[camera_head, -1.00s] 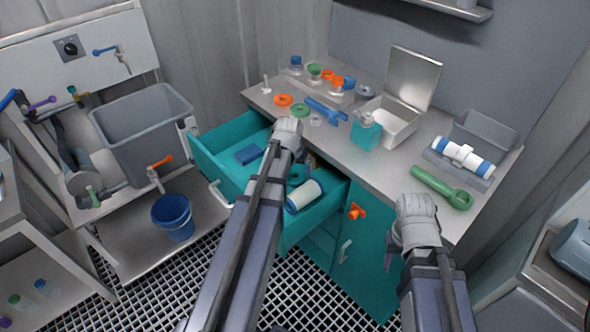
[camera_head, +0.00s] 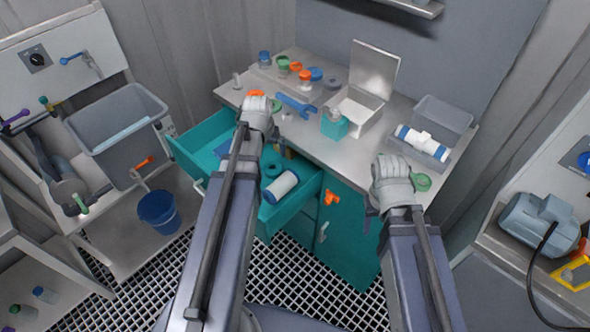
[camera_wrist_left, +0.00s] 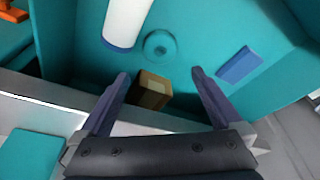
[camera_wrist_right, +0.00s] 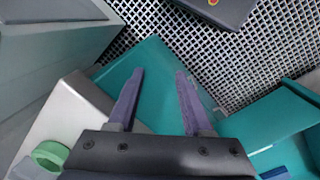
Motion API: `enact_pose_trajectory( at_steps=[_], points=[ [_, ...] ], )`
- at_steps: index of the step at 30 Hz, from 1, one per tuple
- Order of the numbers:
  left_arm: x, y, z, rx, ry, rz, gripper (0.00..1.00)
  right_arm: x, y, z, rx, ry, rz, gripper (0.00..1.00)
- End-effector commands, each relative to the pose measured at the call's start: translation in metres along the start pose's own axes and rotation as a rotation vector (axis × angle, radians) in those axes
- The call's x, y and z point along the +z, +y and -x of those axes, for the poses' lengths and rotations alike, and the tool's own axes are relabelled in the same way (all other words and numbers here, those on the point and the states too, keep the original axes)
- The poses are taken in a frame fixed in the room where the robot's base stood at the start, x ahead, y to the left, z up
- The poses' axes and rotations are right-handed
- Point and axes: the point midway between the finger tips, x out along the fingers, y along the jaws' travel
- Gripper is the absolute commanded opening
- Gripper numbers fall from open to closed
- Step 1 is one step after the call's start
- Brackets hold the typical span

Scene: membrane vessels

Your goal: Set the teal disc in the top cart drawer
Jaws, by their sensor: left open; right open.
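The teal disc (camera_wrist_left: 159,46) lies flat on the floor of the open top cart drawer (camera_wrist_left: 76,88), apart from both grippers. It also shows in the head view (camera_head: 272,168), beside a white cylinder with blue ends (camera_head: 280,187). In the head view my left wrist covers part of the drawer. My right gripper (camera_wrist_right: 157,74) is open and empty near the cart's counter edge.
A blue block (camera_wrist_left: 239,65) also lies in the drawer. A blue bucket (camera_head: 160,211) stands left.

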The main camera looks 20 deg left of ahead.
Motion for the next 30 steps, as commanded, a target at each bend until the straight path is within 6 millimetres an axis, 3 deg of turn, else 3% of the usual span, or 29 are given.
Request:
enact_pose_trajectory(
  at_steps=[2, 5, 9, 15, 22, 30],
  points=[
    [0.005, 0.011, 0.001, 0.003, -0.009, -0.018, 1.00, 0.000, 0.000, 0.000, 0.000, 0.000, 0.000, 0.50],
    [0.022, 0.043, 0.004, 0.009, -0.043, -0.077, 1.00, 0.000, 0.000, 0.000, 0.000, 0.000, 0.000, 0.50],
    [0.065, 0.106, 0.012, 0.014, -0.119, -0.210, 1.00, 0.000, 0.000, 0.000, 0.000, 0.000, 0.000, 0.50],
    [0.132, 0.172, 0.029, -0.003, -0.218, -0.389, 1.00, 0.000, 0.000, 0.000, 0.000, 0.000, 0.000, 0.50],
    [0.181, 0.205, 0.043, -0.030, -0.283, -0.515, 1.00, 0.000, 0.000, 0.000, 0.000, 0.000, 0.000, 0.50],
    [0.191, 0.211, 0.046, -0.038, -0.297, -0.539, 1.00, 0.000, 0.000, 0.000, 0.000, 0.000, 0.000, 0.50]
  ],
)
